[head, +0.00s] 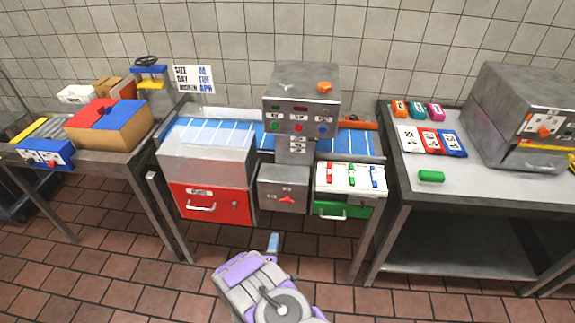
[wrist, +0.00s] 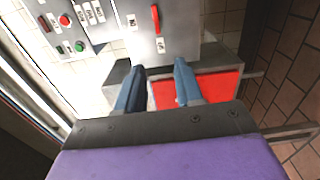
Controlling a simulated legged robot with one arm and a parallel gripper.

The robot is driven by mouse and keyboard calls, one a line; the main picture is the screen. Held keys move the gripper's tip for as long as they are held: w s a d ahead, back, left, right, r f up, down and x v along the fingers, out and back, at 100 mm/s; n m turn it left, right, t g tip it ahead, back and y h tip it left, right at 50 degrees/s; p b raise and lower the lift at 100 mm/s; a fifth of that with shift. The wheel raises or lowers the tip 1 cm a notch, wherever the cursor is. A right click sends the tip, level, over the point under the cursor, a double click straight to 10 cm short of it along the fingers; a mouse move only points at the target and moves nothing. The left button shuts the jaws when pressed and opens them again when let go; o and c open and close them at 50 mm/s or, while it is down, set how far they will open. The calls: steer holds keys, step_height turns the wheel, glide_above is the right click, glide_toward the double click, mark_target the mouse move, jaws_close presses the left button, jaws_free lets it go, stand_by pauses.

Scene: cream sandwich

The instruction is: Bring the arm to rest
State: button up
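My purple and grey arm (head: 262,285) shows at the bottom middle of the head view, low in front of the central machine. My gripper (head: 273,241) is in front of and below the grey box with the red lever (head: 285,198). In the wrist view the two blue fingers of my gripper (wrist: 158,75) stand apart with a clear gap and nothing between them. The red lever also shows beyond the fingertips in the wrist view (wrist: 155,18), as does a red drawer front (wrist: 218,87). The gripper seems to touch nothing.
The control machine (head: 301,95) stands above. A right table (head: 470,190) holds a green block (head: 431,176). A left table carries a cardboard box (head: 110,130). Tiled floor (head: 130,260) is open in front.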

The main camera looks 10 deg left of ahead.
steer(key=w+r+m+g, duration=0.6)
steer(key=r+m, duration=0.1)
steer(key=r, duration=0.3)
steer(key=s+d+r+m+g+y, duration=0.1)
steer(key=s+d+r+m+g, duration=0.2)
steer(key=r, duration=0.4)
steer(key=s+d+r+m+g+y, duration=0.15)
steer(key=s+d+r, duration=0.25)
steer(key=r, duration=0.4)
steer(key=s+d+r+m+g, duration=0.2)
steer(key=s+d+r, duration=0.3)
steer(key=s, duration=0.8)
steer(key=s+d+r+m+g+h, duration=0.1)
steer(key=s+d+r+g, duration=0.3)
steer(key=s+d, duration=0.4)
steer(key=s+d+r+m+g+h, duration=0.1)
steer(key=s+d+r+m+g, duration=0.2)
steer(key=s, duration=1.5)
steer(key=d+r, duration=0.2)
steer(key=d, duration=0.1)
steer(key=shift+s+d+r+m, duration=0.15)
steer(key=shift+d+r+m, duration=0.1)
steer(key=shift+r+m, duration=0.1)
steer(key=shift+h, duration=0.25)
